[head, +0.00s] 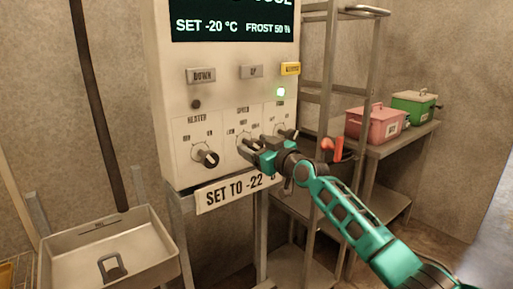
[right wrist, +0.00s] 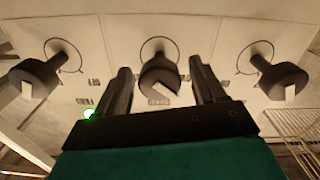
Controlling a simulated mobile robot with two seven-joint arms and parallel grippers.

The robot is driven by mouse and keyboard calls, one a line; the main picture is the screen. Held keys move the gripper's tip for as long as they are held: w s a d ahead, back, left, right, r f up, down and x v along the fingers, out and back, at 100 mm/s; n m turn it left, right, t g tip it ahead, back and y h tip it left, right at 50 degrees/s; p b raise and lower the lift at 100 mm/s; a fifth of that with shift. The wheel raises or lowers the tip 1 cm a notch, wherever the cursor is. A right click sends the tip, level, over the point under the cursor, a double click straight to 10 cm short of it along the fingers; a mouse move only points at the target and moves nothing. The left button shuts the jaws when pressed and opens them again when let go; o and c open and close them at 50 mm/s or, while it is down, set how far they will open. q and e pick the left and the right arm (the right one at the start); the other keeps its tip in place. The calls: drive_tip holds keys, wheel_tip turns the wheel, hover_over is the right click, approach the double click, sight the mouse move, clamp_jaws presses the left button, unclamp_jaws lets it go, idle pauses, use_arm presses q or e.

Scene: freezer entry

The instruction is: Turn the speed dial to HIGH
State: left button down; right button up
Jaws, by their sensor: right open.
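The speed dial is the middle of three black knobs on the control panel (head: 222,100). In the right wrist view the speed dial (right wrist: 158,72) shows a white mark on its end, but the setting it points to cannot be read. My left gripper is not in view.
The heater dial (head: 206,157) is left of the speed dial, and a third dial (head: 287,134) is close on its right. A sign (head: 235,191) hangs below. A metal sink-like tray (head: 110,250) stands lower left. Pink (head: 376,124) and green (head: 413,106) boxes sit on a table at right.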

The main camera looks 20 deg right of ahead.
drive_tip(key=shift+c, duration=0.2)
drive_tip(key=c, duration=0.8)
drive_tip(key=shift+c, duration=1.1)
